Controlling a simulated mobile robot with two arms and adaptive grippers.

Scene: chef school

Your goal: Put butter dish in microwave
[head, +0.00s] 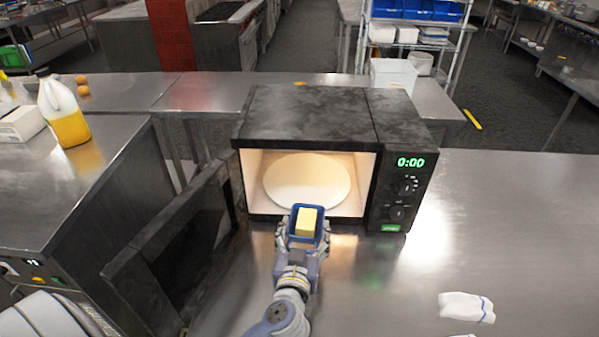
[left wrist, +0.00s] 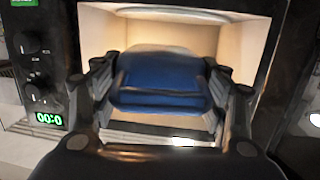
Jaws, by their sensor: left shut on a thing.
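The butter dish (head: 294,224) is a blue dish with a yellow block of butter (head: 307,221) in it. My left gripper (head: 304,238) is shut on the dish and holds it up at the microwave's front opening. In the left wrist view the dish's blue side (left wrist: 160,82) fills the space between the fingers. The microwave (head: 300,115) is black, with its door (head: 185,235) swung wide open to the left. Its lit inside holds a round pale turntable (head: 308,182) with nothing on it. The display reads 0:00. My right gripper is not in view.
The microwave stands on a steel counter (head: 510,210). A white cloth (head: 466,307) lies at the front right. A bottle of yellow liquid (head: 62,110) stands on the left counter. The counter right of the microwave is mostly clear.

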